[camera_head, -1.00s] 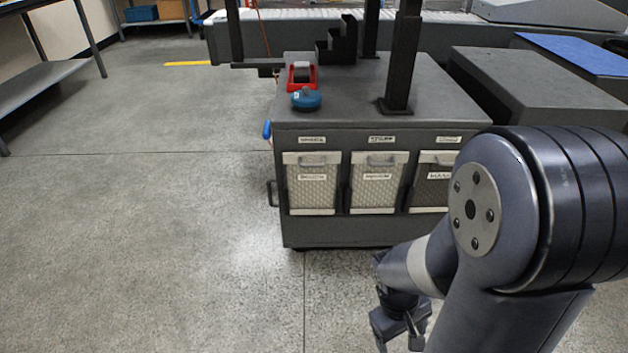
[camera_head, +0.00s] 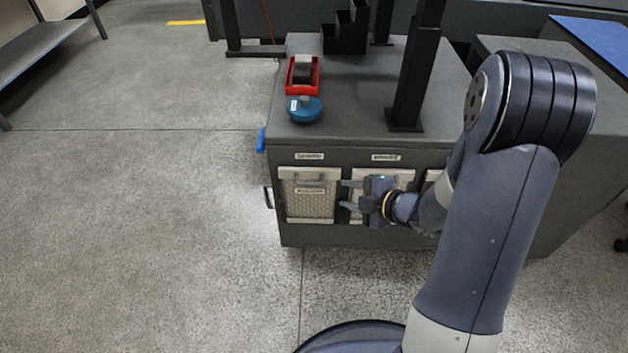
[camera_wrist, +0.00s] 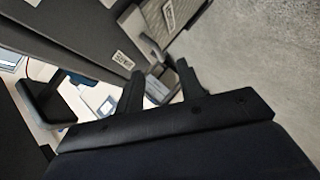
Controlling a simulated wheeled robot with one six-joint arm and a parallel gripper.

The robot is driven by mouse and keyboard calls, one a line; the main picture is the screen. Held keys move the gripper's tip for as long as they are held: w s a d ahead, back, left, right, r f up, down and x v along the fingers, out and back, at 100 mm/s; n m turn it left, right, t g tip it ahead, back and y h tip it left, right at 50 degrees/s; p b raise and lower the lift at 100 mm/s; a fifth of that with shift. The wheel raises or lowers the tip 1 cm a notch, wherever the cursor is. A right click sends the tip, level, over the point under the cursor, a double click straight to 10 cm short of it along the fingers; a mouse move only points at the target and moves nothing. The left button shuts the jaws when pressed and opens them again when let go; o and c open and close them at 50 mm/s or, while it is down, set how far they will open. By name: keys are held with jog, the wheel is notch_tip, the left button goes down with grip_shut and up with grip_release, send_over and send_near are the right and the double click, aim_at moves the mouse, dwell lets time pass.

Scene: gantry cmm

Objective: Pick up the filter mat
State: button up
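Pale, mesh-faced panels with handles, which look like filter mats, sit in a row in the front of a dark grey cabinet (camera_head: 345,238). The left panel (camera_head: 308,205) is in full view. The middle panel (camera_head: 384,177) is partly covered by my gripper, and the right one (camera_head: 432,176) mostly by my arm. Their labels are too small to read. My gripper (camera_head: 347,195) is in front of the middle panel, fingers pointing left, open and empty. In the wrist view its two fingers (camera_wrist: 157,88) stand apart, with a panel (camera_wrist: 160,18) beyond them at the top.
A blue object (camera_head: 261,140) hangs at the left side. The floor left (camera_head: 130,220) is clear.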

aim_at(315, 184)
jog(key=shift+n+y, duration=0.4)
jog(key=x, duration=0.2)
jog(key=b+x, duration=0.1)
jog(key=x, duration=0.2)
jog(key=shift+w+a+r+b, duration=0.15)
jog(key=shift+w+a+b, duration=0.05)
jog(key=shift+a+b, duration=0.25)
jog(key=b+x, duration=0.2)
jog(key=x, duration=0.2)
jog(key=shift+a+f, duration=0.2)
jog(key=shift+f, duration=0.05)
jog(key=shift+w+a, duration=0.25)
jog(key=shift+c, duration=0.2)
grip_shut()
